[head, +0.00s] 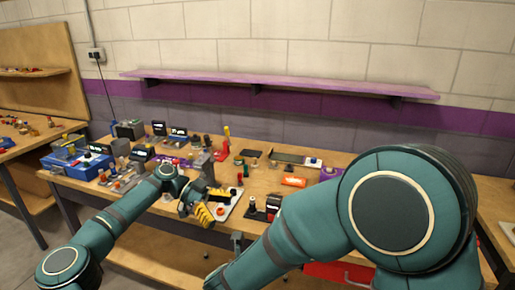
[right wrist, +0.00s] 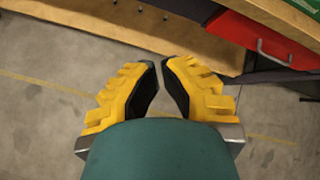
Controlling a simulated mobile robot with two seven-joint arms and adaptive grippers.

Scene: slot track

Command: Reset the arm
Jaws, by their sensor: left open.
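The task names only an arm. My left arm comes in from the left in the head view. Its gripper (head: 207,205), with yellow fingers, is open over the near edge of the workbench (head: 180,222), beside a pale plate with a red knob (head: 222,211). I cannot tell whether it touches the plate. My right arm fills the right foreground of the head view, and its gripper is out of that frame. In the right wrist view, the right gripper (right wrist: 161,66) points over the concrete floor. Its yellow fingers have dark pads, their tips close together, with nothing seen between them.
The workbench is crowded at left with devices, including a blue box (head: 75,163). An orange item (head: 293,182) lies further right. A purple shelf (head: 280,82) runs along the wall. A red drawer (right wrist: 262,38) and the wooden bench edge show near the right gripper.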

